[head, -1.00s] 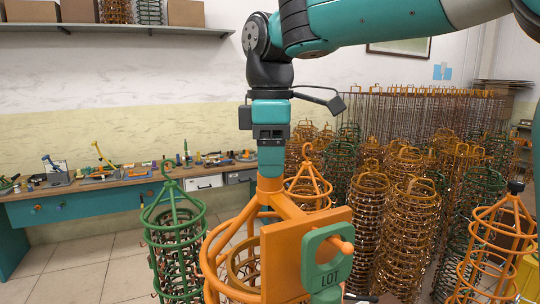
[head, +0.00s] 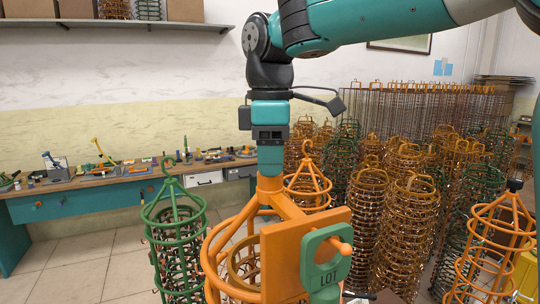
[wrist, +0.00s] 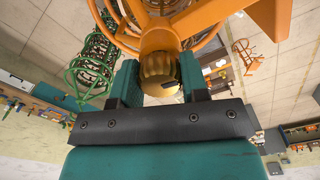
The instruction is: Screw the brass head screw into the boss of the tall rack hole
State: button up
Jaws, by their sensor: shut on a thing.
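My gripper (wrist: 155,88) is shut on the brass head screw (wrist: 158,70), with a finger on each side of its ridged round head. The screw's shank is hidden. The head sits against the orange top of the tall rack (wrist: 210,18); I cannot tell how deep the screw is in the boss. In the head view my gripper (head: 270,165) points straight down onto the orange boss (head: 270,185) at the top of the rack's sloping bars. The brass head does not show clearly there.
An orange plate (head: 285,250) and a green LOT tag (head: 325,262) hang at the rack's front. A green rack (head: 172,235) stands close on the left. Many orange and green racks (head: 400,210) crowd the right. A workbench (head: 90,200) runs along the wall.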

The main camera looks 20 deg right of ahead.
jog(key=shift+m, duration=0.8)
jog(key=shift+m, duration=0.9)
jog(key=shift+m, duration=0.8)
jog(key=shift+m, duration=0.9)
jog(key=shift+m, duration=0.9)
